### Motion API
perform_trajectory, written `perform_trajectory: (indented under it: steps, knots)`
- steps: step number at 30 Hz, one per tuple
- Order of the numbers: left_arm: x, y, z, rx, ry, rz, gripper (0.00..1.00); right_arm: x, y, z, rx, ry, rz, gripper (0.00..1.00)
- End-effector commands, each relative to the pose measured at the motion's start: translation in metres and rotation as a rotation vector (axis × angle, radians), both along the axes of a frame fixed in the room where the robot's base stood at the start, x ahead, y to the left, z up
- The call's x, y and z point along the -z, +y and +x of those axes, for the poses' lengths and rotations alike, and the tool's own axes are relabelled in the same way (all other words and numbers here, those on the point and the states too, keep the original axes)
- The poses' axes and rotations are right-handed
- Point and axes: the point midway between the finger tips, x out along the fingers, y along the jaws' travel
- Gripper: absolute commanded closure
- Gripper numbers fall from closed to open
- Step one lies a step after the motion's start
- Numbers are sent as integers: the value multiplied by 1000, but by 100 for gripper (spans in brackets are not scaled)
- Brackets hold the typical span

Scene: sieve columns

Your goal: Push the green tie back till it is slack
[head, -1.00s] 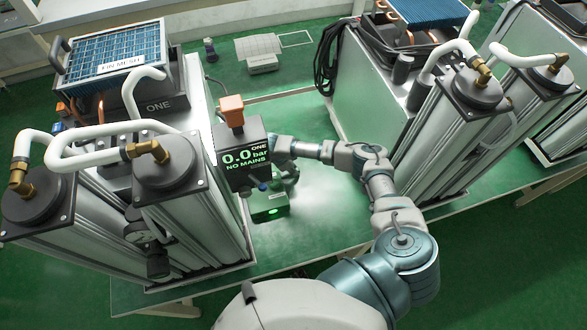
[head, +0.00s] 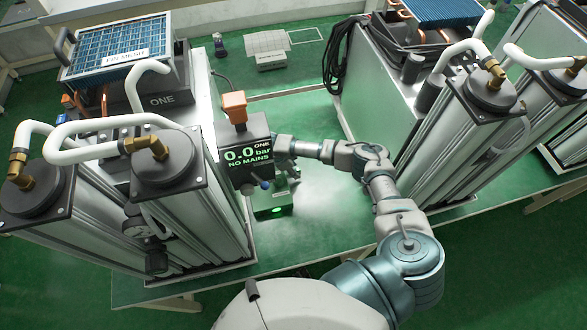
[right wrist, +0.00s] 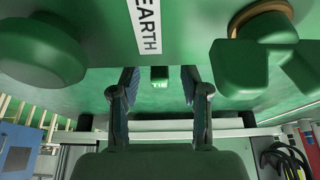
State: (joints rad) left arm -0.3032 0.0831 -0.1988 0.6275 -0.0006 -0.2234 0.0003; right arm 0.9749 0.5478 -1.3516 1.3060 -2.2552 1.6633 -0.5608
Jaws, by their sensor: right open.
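My right gripper (head: 285,166) is beside the dark display unit in the head view, its fingers partly hidden. In the right wrist view, its two fingers (right wrist: 159,84) are open and apart. A small green block (right wrist: 159,76) shows between them, on or in front of a green panel (right wrist: 190,20) labelled EARTH (right wrist: 147,25). A green angular piece with a brassy ring (right wrist: 265,62) is on the right of that view. A rounded green knob (right wrist: 40,50) is on the left. I cannot tell for sure which is the tie, or whether a finger touches it. My left gripper is not in view.
The display (head: 243,156) reads 0.0 bar, NO MAINS, with an orange block (head: 235,107) on top. A green box with a lit lamp (head: 272,207) stands below it. Column units with white hoses stand left (head: 190,210) and right (head: 455,130). Bench between is mostly clear.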

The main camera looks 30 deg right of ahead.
Motion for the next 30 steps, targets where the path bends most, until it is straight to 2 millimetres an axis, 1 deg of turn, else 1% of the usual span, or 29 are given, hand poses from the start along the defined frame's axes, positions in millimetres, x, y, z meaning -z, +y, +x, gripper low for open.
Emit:
perform_trajectory:
  steps: [2,5,12,15,18,22,29,30]
  knots:
    - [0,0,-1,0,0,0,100,-6,2,2,0,-1,1,54]
    - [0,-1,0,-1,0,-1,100,-20,8,4,-2,-3,1,54]
    - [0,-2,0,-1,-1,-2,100,-70,29,10,-3,-1,1,54]
    - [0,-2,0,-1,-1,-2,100,-87,36,11,-1,-1,0,54]
    - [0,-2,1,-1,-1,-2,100,-98,42,13,-1,0,0,54]
    - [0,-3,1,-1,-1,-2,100,-106,45,13,-1,3,1,54]
    - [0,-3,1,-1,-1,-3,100,-107,45,13,-1,4,0,54]
    - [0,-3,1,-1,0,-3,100,-107,45,13,-1,4,0,57]
